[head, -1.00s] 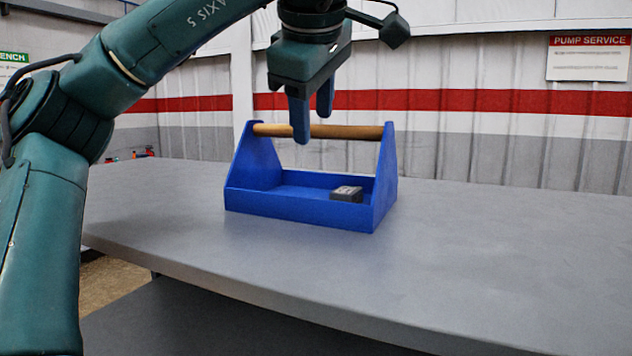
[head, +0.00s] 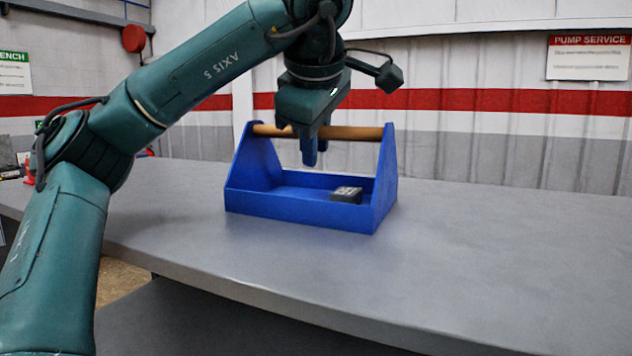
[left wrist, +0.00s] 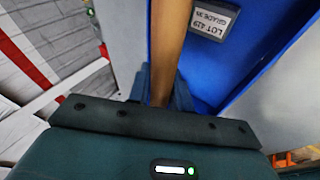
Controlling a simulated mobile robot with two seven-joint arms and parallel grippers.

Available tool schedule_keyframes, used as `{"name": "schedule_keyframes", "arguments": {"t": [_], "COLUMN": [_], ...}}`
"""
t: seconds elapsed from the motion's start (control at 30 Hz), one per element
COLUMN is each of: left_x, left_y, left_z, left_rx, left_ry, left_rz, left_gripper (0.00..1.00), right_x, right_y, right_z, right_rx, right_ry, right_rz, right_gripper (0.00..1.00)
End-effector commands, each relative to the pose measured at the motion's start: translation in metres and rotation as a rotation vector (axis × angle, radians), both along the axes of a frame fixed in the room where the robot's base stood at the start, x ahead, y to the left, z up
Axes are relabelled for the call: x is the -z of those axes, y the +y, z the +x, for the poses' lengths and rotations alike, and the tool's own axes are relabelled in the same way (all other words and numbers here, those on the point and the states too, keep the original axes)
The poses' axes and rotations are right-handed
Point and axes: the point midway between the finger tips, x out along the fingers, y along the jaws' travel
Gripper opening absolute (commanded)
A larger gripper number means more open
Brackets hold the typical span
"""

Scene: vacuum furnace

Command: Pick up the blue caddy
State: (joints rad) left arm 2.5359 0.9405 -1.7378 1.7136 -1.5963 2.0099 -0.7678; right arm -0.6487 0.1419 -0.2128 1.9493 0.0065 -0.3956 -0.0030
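The blue caddy (head: 300,208) stands upright on the grey table, an open tray with two tall end panels and a wooden bar handle (head: 360,133) across the top. A small dark block (head: 346,195) lies in its right part. My left gripper (head: 315,155) points down at the middle of the handle, one finger on each side of it. In the left wrist view the handle (left wrist: 166,50) runs in between the blue fingers, which look closed against it. The gripper body hides part of the handle in the head view. My right gripper is not in view.
The grey table (head: 480,240) is clear to the right and in front of the caddy. A corrugated wall with a red stripe stands behind it, with a pump service sign (head: 588,57). A label (left wrist: 213,18) shows inside the caddy.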

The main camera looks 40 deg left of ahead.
Motion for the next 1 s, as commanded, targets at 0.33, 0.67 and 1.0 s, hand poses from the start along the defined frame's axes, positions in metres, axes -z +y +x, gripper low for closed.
{"name": "schedule_keyframes", "arguments": {"t": [0.33, 0.67, 1.0], "left_x": [-0.0002, -0.0001, 0.0001], "left_y": [-0.0002, -0.0003, -0.0003], "left_z": [-0.0001, -0.0002, -0.0003], "left_rx": [0.001, 0.002, 0.002], "left_ry": [0.0, 0.001, 0.003], "left_rz": [0.0, 0.001, 0.002], "left_gripper": [0.0, 0.0, 0.0], "right_x": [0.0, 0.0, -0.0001], "right_y": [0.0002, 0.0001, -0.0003], "right_z": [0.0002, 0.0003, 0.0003], "right_rx": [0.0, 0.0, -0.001], "right_ry": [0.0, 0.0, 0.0], "right_rz": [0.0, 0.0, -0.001], "right_gripper": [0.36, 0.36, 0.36]}}
